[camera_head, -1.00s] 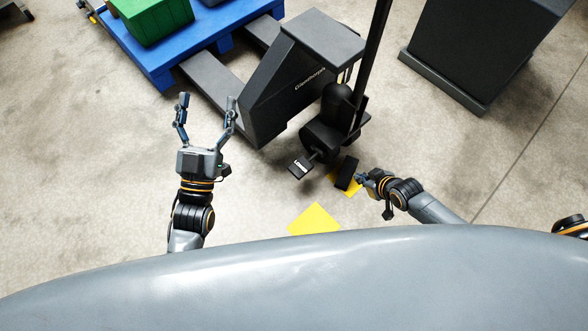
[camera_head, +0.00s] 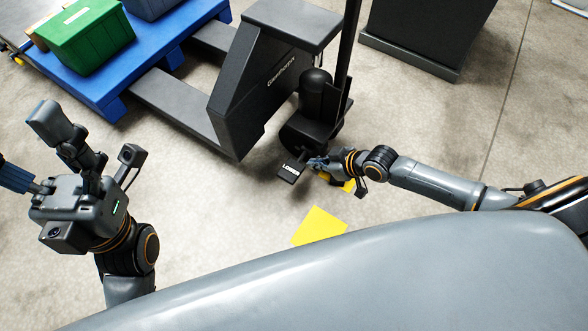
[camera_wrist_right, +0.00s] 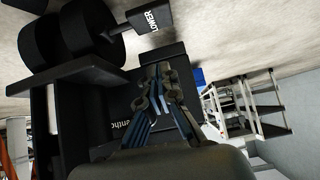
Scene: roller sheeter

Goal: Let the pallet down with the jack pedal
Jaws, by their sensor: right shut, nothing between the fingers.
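The pallet jack (camera_head: 255,95) has dark forks under the blue pallet (camera_head: 150,62). The black pedal labelled LOWER (camera_head: 290,168) sticks out at the foot of its mast; it also shows at the top of the right wrist view (camera_wrist_right: 150,18). My right gripper (camera_head: 314,163) is shut and empty, just right of the pedal; contact cannot be told. In the right wrist view its closed fingertips (camera_wrist_right: 162,76) lie below the pedal in the picture. My left gripper (camera_head: 28,145) is open and empty at the left, far from the pedal.
A green bin (camera_head: 92,38) and a blue-grey bin (camera_head: 152,5) stand on the pallet. A yellow floor patch (camera_head: 320,227) lies in front of the jack. A dark cabinet (camera_head: 425,35) stands at the back right. Bare floor separates my left gripper from the jack.

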